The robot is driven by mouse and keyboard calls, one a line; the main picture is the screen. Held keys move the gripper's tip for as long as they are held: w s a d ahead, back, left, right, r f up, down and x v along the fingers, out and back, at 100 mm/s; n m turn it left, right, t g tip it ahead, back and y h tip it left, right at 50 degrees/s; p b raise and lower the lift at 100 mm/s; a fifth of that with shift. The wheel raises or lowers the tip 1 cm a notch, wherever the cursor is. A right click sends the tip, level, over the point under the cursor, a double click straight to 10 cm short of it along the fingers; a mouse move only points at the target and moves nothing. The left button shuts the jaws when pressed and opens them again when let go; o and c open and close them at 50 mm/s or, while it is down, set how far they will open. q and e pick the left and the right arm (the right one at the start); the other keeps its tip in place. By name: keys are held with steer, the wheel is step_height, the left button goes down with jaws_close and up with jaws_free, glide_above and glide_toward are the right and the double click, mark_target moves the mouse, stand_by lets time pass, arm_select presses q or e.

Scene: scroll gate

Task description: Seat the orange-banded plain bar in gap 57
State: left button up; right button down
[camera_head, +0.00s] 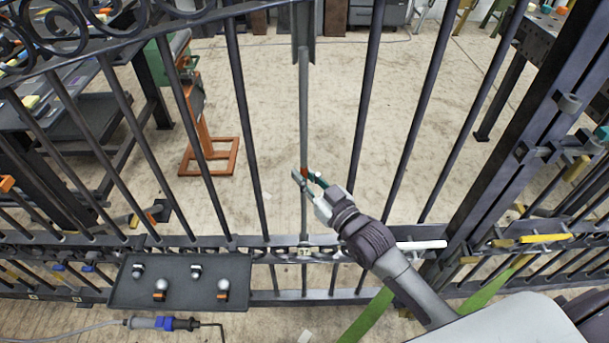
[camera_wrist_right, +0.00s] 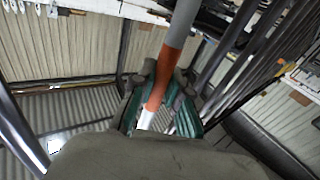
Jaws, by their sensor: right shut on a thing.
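The plain bar (camera_head: 304,110) is grey and stands close to upright in a wide space between the dark gate bars. Its orange band (camera_head: 305,172) is at my right gripper (camera_head: 309,180). That gripper is shut on the bar. In the right wrist view the bar with its orange band (camera_wrist_right: 162,85) runs between the fingers (camera_wrist_right: 160,105). The bar's lower end comes down near the lower rail (camera_head: 335,242), by a small pale label (camera_head: 304,251) too small to read. I cannot tell whether it is seated. My left gripper is not in view.
A dark tray (camera_head: 180,302) with several small fittings hangs at the lower rail, left. A blue-and-grey tool (camera_head: 165,323) lies below it. A white rod (camera_head: 420,245) is right of the bar. Neighbouring gate bars (camera_head: 246,125) stand on both sides. A thick post (camera_head: 520,130) is at right.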

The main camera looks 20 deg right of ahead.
steer(key=shift+w+d+f+p, duration=0.1)
steer(key=shift+w+d+p, duration=0.1)
steer(key=shift+w, duration=0.2)
steer(key=shift+w+d+f+p, duration=0.1)
steer(key=shift+w+p, duration=0.1)
steer(key=shift+w, duration=0.15)
stand_by(0.4)
steer(key=c, duration=1.1)
jaws_free()
steer(key=shift+w, duration=0.1)
steer(key=shift+f+h, duration=0.15)
steer(key=shift+h, duration=0.15)
steer(key=v, duration=1.2)
steer(key=shift+d+r, duration=0.1)
steer(key=shift+r, duration=0.2)
